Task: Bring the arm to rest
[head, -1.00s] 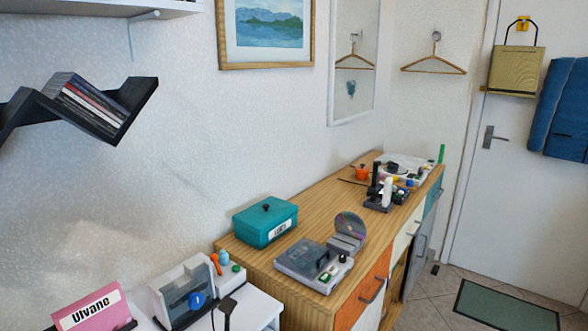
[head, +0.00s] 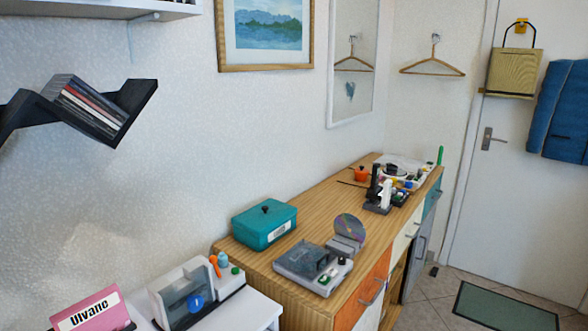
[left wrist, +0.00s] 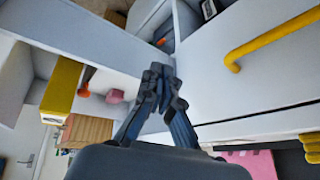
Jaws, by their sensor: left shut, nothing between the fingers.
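My left gripper (left wrist: 160,82) shows in the left wrist view, its dark fingers closed together with nothing between them. It hangs over pale furniture panels and compartments, and I cannot tell how far it is from them. The head view does not show my left gripper. My right gripper is in neither view.
A yellow handle (left wrist: 270,47) is on a white panel at right of the wrist view. In the head view, a wooden cabinet (head: 325,213) bears a teal box (head: 264,229) and a grey player (head: 310,268). A white device (head: 194,288) stands at lower left. A black disc shelf (head: 128,111) hangs on the wall.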

